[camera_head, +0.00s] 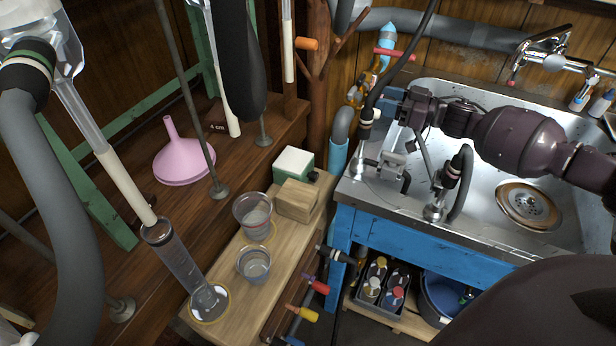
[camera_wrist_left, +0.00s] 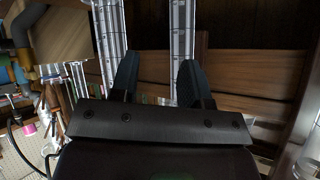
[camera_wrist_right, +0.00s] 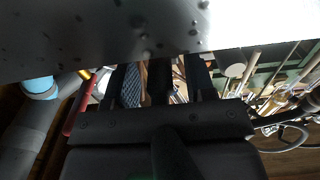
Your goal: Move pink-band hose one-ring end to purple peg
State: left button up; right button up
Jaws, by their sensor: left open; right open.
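My right gripper (camera_head: 387,104) is open at the sink's left rear corner, beside a thin black hose (camera_head: 412,48) whose ringed end (camera_head: 367,122) hangs just left of it. In the right wrist view, a dark upright piece (camera_wrist_right: 160,80) stands between the open fingers (camera_wrist_right: 165,85). A short, bent grey hose (camera_head: 464,190) with a pale-banded black end (camera_head: 453,168) is by the sink's front edge. I cannot tell which hose has the pink band. A small purple peg part (camera_head: 309,278) appears at the bench's right edge. My left gripper (camera_wrist_left: 157,80) is open and empty.
The steel sink (camera_head: 470,218) lies under my right arm. A wooden bench with beakers (camera_head: 253,215), a cylinder (camera_head: 175,255) and a yellow-handled tap (camera_head: 302,313) stands front centre. A thick grey hose (camera_head: 45,190) hangs at left, and a pink funnel (camera_head: 183,160) is on the shelf.

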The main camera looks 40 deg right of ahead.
pick_arm(q)
jog(key=shift+w+r, duration=0.15)
jog(key=shift+r, duration=0.2)
pick_arm(e)
jog(key=shift+r, duration=0.1)
dwell(0.5)
grip_shut()
pick_arm(q)
jog(key=shift+w+r+p, duration=0.1)
jog(key=shift+p, duration=0.2)
pick_arm(e)
jog(key=shift+s, duration=0.1)
jog(key=shift+s+d, duration=0.2)
jog(key=shift+s, duration=0.1)
pick_arm(q)
jog(key=shift+t, duration=0.6)
jog(key=shift+w+r+p, duration=0.3)
jog(key=shift+r+p, duration=0.1)
jog(key=shift+r, duration=0.25)
jog(key=shift+w+r+p, duration=0.25)
jog(key=shift+r+p, duration=0.15)
jog(key=shift+r, duration=0.3)
jog(key=shift+w+r+p, duration=0.3)
jog(key=shift+r+p, duration=0.1)
jog(key=shift+r, duration=0.25)
pick_arm(e)
jog(key=shift+v, duration=2.55)
